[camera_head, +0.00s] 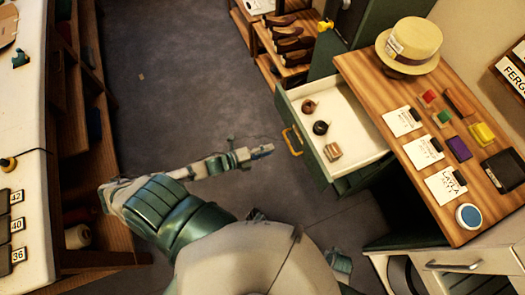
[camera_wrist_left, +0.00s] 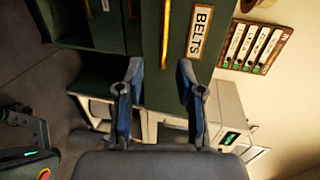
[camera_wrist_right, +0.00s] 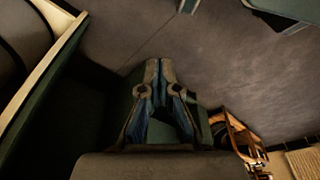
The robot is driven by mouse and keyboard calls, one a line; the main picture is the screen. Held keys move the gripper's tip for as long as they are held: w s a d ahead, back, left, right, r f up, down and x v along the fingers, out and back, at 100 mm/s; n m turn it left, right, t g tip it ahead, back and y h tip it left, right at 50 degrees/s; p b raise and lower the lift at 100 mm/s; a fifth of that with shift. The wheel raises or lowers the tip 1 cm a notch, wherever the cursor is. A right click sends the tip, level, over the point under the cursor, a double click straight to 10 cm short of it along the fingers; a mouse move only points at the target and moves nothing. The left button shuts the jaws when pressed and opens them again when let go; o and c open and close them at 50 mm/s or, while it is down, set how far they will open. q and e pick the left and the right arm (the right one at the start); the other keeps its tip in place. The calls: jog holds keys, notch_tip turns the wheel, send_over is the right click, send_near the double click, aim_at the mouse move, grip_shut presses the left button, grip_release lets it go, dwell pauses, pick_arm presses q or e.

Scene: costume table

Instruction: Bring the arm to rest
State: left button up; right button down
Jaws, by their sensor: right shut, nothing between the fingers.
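My left arm reaches out over the floor in the head view, and its gripper (camera_head: 256,153) is in front of the open drawer (camera_head: 365,140), apart from it. In the left wrist view the left gripper (camera_wrist_left: 159,68) has its fingers spread with nothing between them. The green drawer front with a "BELTS" label (camera_wrist_left: 200,32) shows beyond the fingers. My right gripper (camera_wrist_right: 159,68) shows in the right wrist view, with its fingertips together and nothing between them. It is over the floor beside green furniture. I cannot make out the right gripper in the head view.
The wooden tabletop (camera_head: 385,95) at right bears a straw hat (camera_head: 408,42), cards and small coloured items. A white counter (camera_head: 35,130) with numbered tags runs along the left. The floor (camera_head: 180,80) between is mostly clear.

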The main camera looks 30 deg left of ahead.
pick_arm(q)
jog(key=shift+v, duration=0.9)
